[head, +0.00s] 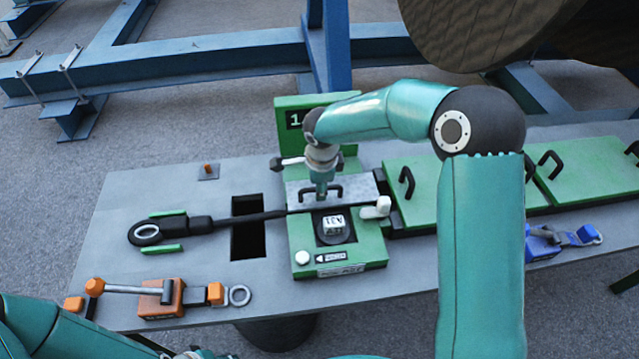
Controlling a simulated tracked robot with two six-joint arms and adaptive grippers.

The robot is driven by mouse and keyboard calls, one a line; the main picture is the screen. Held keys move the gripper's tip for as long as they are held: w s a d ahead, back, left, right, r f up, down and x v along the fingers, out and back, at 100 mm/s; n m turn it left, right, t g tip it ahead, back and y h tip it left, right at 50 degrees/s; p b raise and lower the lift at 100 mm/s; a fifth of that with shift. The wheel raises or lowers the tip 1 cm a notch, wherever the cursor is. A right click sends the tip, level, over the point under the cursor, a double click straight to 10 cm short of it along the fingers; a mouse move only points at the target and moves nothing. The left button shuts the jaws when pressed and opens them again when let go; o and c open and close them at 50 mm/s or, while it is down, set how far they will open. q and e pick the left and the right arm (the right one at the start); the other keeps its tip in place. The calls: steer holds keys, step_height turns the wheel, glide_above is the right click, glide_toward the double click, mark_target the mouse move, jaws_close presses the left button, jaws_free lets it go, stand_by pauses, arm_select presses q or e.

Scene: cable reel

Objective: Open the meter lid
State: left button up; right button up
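The green meter box (366,252) stands on the grey bench, with a round dark dial bearing a white numbered block (333,225). A grey metal plate with a black handle (300,190), which looks like the lid, lies behind the dial. A green panel marked 1 (291,119) stands upright at the back. My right gripper (321,190) points down at the plate's handle, touching or just above it. Its fingers are small and partly merged with the handle, so their opening is unclear. My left arm shows at lower left; its gripper is not visible.
A black cable (262,217) runs across the bench over a dark rectangular opening (247,238) to the box. An orange clamp tool (163,296) lies front left, a blue one (545,240) right. Green covers with black handles (409,182) fill the right side.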

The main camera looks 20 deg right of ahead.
jaws_close()
steer(key=w+r+g+p, duration=0.1)
steer(key=p, duration=0.1)
steer(key=r+g+p, duration=0.1)
steer(key=p, duration=0.2)
steer(key=shift+w+d+y, duration=0.25)
steer(key=shift+w+y, duration=0.05)
steer(key=shift+w, duration=0.1)
steer(key=shift+w+d+r+g+p, duration=0.15)
steer(key=shift+w+g+p, duration=0.35)
steer(key=shift+g+p, duration=0.5)
steer(key=shift+w+d+g+y+p, duration=0.2)
steer(key=shift+w+g+y+p, duration=0.2)
steer(key=shift+w+g, duration=0.2)
steer(key=shift+r, duration=0.1)
